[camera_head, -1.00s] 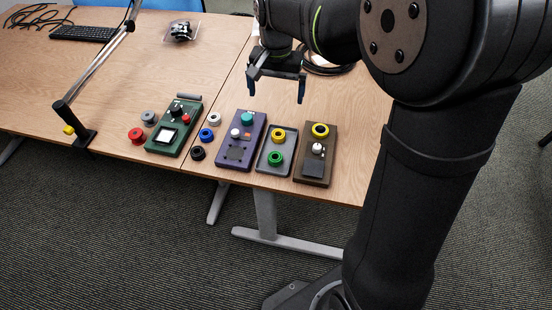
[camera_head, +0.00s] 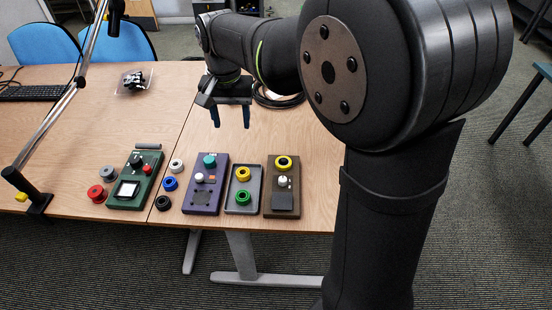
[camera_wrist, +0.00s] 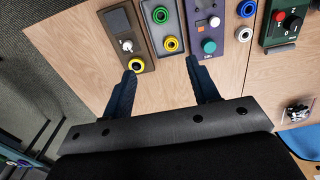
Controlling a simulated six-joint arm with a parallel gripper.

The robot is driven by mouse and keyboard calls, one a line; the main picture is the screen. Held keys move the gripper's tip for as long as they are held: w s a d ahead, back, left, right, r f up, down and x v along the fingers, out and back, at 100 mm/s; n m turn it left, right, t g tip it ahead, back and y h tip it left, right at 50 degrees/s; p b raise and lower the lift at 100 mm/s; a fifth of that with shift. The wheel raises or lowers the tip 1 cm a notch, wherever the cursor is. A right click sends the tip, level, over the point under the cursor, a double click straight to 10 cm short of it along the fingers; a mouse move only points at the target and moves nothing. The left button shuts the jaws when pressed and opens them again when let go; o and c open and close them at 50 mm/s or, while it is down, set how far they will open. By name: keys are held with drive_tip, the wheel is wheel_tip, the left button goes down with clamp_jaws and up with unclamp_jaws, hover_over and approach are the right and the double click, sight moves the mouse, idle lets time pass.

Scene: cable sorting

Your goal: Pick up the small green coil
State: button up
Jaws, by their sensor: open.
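The small green coil (camera_head: 243,197) is a ring lying in the near half of a shallow grey tray (camera_head: 232,209). A yellow coil (camera_head: 243,174) lies in the far half of the same tray. In the wrist view the green coil (camera_wrist: 160,15) is at the top, beyond the yellow coil (camera_wrist: 171,44). My gripper (camera_head: 231,125) is open and empty, above the table on the far side of the tray. In the wrist view its two fingers (camera_wrist: 160,66) are spread and point toward the tray, apart from both coils.
A brown box (camera_head: 282,198) with a yellow ring on top is right of the tray, and a purple box (camera_head: 205,185) is left. Farther left are loose blue, white and black rings, a green box (camera_head: 134,181) and a lamp stand (camera_head: 40,203). Bare table lies behind the tray.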

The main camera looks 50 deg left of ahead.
drive_tip(key=shift+f, duration=0.1)
drive_tip(key=m, duration=0.2)
hover_over(243, 196)
wheel_tip(243, 196, down, 24)
drive_tip(key=shift+w+a+f, duration=0.1)
drive_tip(key=shift+a+f, duration=0.05)
drive_tip(key=shift+f, duration=3.3)
drive_tip(key=shift+c, duration=0.4)
drive_tip(key=c, duration=0.7)
